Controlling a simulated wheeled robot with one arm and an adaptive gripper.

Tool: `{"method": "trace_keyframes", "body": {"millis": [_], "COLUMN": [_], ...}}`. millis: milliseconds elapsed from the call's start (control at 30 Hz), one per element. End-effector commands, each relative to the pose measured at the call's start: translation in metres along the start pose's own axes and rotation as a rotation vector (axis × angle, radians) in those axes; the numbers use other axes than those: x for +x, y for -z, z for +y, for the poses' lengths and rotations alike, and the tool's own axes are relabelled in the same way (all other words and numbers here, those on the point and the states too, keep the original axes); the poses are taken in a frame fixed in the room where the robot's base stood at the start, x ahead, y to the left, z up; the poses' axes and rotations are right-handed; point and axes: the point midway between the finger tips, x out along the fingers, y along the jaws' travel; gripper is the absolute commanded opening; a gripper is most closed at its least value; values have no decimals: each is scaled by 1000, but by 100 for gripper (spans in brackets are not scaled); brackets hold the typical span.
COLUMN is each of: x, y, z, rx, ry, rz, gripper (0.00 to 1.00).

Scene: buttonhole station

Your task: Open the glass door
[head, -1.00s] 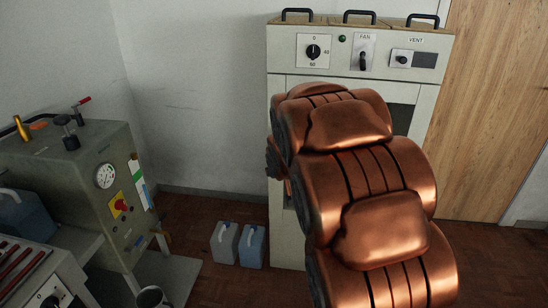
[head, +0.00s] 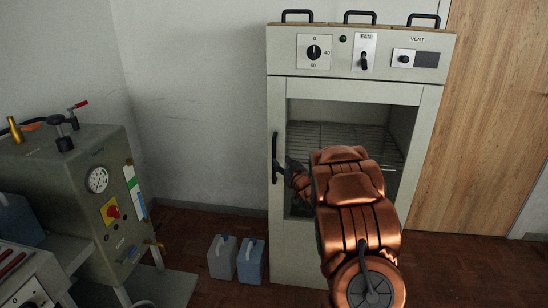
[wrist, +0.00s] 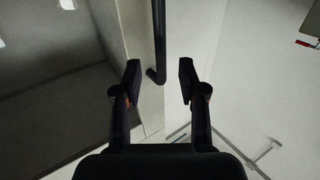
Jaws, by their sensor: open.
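The glass door (head: 300,150) is on the front of a pale grey cabinet and looks shut, with a wire shelf visible through its pane. Its black vertical handle (head: 275,157) is on the door's left side. My gripper (head: 284,168) is at the handle's height, just right of it in the head view, partly hidden by my copper arm. In the wrist view my gripper (wrist: 159,82) is open, and the lower end of the handle (wrist: 158,45) lies between the fingertips or just beyond them. I see no contact with either finger.
The cabinet top carries a panel with a dial (head: 314,52), a fan switch (head: 364,57) and a vent knob (head: 404,58). Two jerrycans (head: 236,258) stand on the floor left of the cabinet. A grey machine (head: 75,190) is at far left. A wooden door (head: 490,120) is at right.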

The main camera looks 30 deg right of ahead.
Motion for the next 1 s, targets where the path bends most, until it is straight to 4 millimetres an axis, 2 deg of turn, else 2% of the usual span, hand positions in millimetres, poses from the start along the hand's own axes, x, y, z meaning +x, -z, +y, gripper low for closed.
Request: {"method": "trace_keyframes", "body": {"millis": [267,700,1000], "x": [21,69,75], "y": [-1,-1,-1], "z": [-1,-1,0], "rx": [-1,-1,0], "ry": [1,1,-1], "rz": [-2,-2,-5], "gripper": [41,41,41]}}
